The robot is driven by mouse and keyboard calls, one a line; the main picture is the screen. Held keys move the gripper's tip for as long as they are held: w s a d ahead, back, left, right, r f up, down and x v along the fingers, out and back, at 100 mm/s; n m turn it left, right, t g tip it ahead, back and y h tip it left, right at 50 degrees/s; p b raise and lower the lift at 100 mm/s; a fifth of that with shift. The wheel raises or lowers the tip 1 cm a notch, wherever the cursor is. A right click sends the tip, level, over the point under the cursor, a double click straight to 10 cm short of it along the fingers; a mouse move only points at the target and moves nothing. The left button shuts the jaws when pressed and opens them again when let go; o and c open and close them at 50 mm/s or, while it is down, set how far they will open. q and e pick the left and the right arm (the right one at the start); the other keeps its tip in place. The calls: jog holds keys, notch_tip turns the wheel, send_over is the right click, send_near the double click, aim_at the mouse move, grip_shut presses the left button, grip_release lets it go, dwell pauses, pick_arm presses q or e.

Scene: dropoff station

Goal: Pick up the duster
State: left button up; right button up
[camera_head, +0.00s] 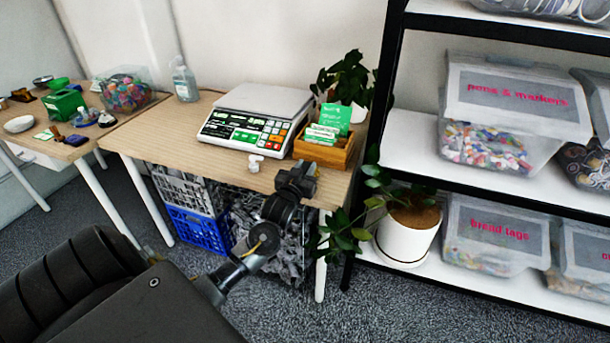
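I cannot clearly make out a duster in the head view. Small brown and blue items (76,140) lie on the far left table and are too small to name for certain. My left gripper (298,178) is at the front edge of the wooden table (165,125), just right of a small white object (255,162) and in front of a wooden box (322,153). No held thing shows in it, and its finger gap cannot be seen. My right gripper is not in view.
A scale (255,118), a clear bottle (184,82) and a tub of colourful pieces (125,92) stand on the tables. Crates (200,230) sit underneath. A black-framed shelf (405,148) with labelled bins and a potted plant (408,235) stands right.

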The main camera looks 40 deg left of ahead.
aim_at(305, 168)
pick_arm(q)
jog(key=shift+c, duration=1.3)
